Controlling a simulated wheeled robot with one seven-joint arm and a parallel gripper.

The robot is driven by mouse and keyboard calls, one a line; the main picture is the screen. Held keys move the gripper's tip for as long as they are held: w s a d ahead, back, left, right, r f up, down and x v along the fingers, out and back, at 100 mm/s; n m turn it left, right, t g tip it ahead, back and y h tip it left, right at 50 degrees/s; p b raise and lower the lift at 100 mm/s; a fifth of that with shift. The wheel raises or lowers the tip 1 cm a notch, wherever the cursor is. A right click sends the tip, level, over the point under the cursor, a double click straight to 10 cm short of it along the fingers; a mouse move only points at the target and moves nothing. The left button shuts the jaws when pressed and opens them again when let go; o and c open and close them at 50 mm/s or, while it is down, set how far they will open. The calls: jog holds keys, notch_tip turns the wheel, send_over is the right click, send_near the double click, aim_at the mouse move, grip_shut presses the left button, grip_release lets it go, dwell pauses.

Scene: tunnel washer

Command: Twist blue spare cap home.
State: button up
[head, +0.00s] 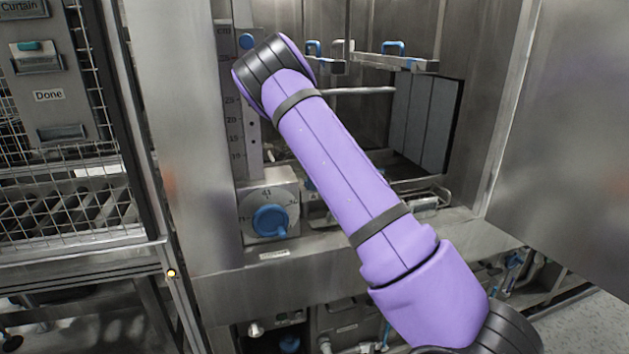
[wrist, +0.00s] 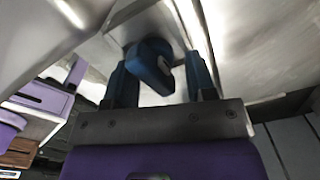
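In the wrist view, my gripper (wrist: 160,78) has its two dark fingers spread apart. A dark blue cap or knob (wrist: 152,66) shows between them, nearer the left finger, against a pale metal part. A gap shows on its right, and I cannot tell whether the left finger touches it. In the head view my purple arm hides my gripper. I cannot tell which blue part there is the spare cap; a small blue part (head: 247,41) shows at the top of the scale plate, and a blue knob (head: 270,220) sits on a dial plate.
Rails with blue clips (head: 393,48) cross the open steel bay. A wire mesh guard (head: 60,190) and a panel labelled Done (head: 49,112) stand at left. A large steel panel (head: 570,150) borders the right. Pipes and fittings lie below the ledge.

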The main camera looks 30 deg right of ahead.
jog(key=shift+w+a+f, duration=0.1)
jog(key=shift+a+f, duration=0.4)
jog(key=shift+a, duration=0.3)
jog(key=shift+w+a+r, duration=0.1)
jog(key=shift+w+r, duration=0.15)
jog(key=shift+r, duration=0.4)
jog(key=shift+s+d+r, duration=0.1)
jog(key=shift+d+r, duration=0.1)
jog(key=shift+r, duration=1.3)
jog(key=shift+s+d+r, duration=0.1)
jog(key=shift+d+r, duration=0.1)
jog(key=shift+r, duration=1.25)
